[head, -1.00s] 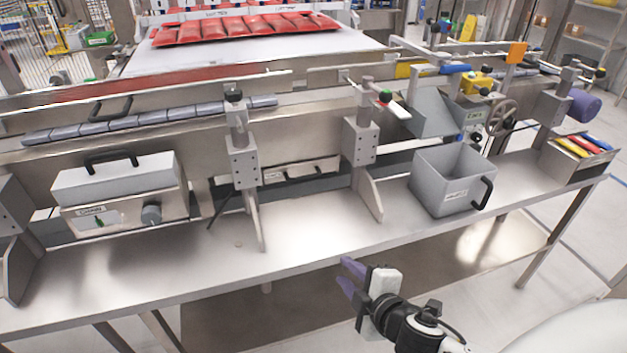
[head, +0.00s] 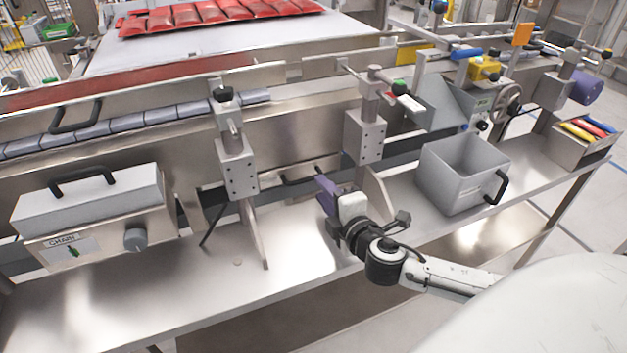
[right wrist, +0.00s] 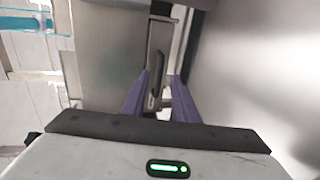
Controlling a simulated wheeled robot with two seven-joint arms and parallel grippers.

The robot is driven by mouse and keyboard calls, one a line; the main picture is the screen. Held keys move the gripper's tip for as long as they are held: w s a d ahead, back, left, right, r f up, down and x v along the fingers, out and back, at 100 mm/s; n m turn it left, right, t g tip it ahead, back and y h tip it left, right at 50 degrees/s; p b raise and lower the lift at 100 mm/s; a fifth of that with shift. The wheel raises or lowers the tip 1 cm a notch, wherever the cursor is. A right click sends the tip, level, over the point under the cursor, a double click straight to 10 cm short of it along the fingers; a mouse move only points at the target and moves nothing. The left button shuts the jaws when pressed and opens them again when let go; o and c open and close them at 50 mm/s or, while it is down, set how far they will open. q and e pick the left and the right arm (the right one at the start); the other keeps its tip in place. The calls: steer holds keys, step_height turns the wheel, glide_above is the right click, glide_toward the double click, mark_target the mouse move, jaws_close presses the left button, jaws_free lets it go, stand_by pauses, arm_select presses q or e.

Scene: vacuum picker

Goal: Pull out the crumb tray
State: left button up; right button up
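The crumb tray (head: 290,184) appears to be the low metal front with a dark handle (head: 304,172), under the conveyor between two bracket posts. My right gripper (head: 323,182) is in front of and just right of that handle, at the tray's level, with purple fingers. In the right wrist view, the fingers (right wrist: 160,80) are apart. The handle (right wrist: 157,72) shows upright, ahead of and between them. I cannot tell how large the gap to the handle is. The gripper partly hides the tray's right end. My left gripper is out of view.
Bracket posts stand left (head: 236,165) and right (head: 365,138) of the tray. A grey bin (head: 452,185) with a black handle sits to the right on the steel shelf (head: 180,300). A control box (head: 95,232) is at the left. The shelf's front left part is clear.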

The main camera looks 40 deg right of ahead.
steer(key=shift+x, duration=2.8)
jaws_close()
